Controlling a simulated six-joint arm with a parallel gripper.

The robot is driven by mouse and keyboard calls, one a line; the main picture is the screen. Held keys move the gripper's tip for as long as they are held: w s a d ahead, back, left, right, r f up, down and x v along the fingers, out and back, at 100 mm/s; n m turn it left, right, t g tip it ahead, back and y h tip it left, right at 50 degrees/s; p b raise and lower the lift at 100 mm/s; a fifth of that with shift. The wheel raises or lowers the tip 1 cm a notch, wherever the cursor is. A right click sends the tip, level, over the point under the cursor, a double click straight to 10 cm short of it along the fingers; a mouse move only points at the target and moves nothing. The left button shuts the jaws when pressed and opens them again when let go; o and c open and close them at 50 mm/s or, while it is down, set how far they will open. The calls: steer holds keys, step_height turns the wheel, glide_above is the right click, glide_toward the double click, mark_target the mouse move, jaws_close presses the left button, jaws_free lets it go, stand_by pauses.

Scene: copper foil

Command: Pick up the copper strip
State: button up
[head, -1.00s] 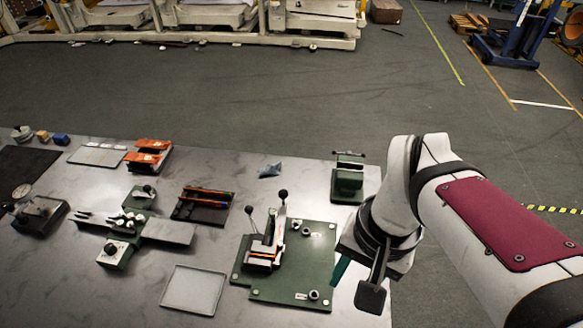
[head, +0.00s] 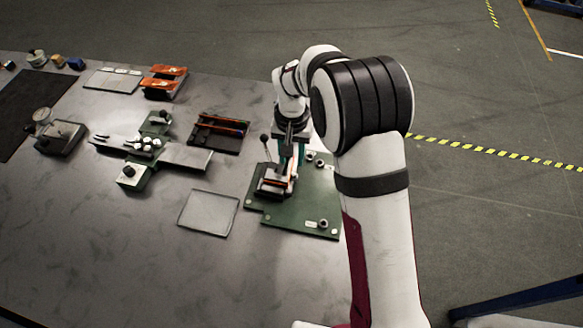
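A thin copper-orange strip (head: 273,181) shows in the dark clamp fixture (head: 264,190) on the green base plate (head: 310,222). My gripper (head: 291,164) points down over this fixture, close to its right side. The fingertips are small and partly hidden by the fixture, so I cannot tell whether they are open or touching the strip. Another copper-coloured strip (head: 222,126) lies in a dark tray (head: 206,145) behind and to the left of the fixture.
A clear flat tray (head: 208,213) lies left of the green plate. A green slide tool (head: 150,150) and a dial gauge stand (head: 58,134) are farther left. Orange-topped blocks (head: 163,82) sit at the back. My arm hides the table's right side.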

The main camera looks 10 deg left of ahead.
mark_target(292, 167)
step_height(292, 167, down, 3)
steer(key=shift+s+f, duration=0.1)
steer(key=shift+f, duration=0.1)
jaws_close()
stand_by(1.3)
